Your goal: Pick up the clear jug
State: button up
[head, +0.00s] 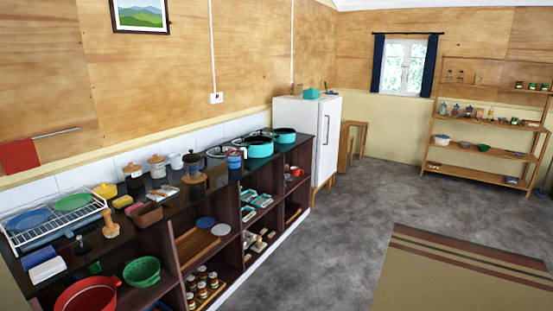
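I cannot pick out a clear jug with certainty. A dark-framed glass vessel (193,164), like a coffee press, stands on the dark counter (128,238) at the left, near the middle of its length. Small glass-looking jars or jugs (455,109) stand on the wooden shelf rack (484,147) at the far right, too small to tell apart. My gripper is not in view.
A dish rack (52,219) with plates, canisters (157,166) and teal pots (258,147) crowd the counter. A white fridge (309,140) stands at its far end. The grey floor (325,235) is free up to a striped rug (460,275).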

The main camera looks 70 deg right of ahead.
aim_at(233, 154)
jog(key=z, duration=2)
jog(key=i+l, duration=0.1)
jog(key=i, duration=0.85)
jog(key=i+l, duration=0.1)
jog(key=i, duration=0.85)
jog(key=i+l, duration=0.15)
jog(key=i, duration=0.8)
jog(key=i+l, duration=0.1)
jog(key=i, duration=0.85)
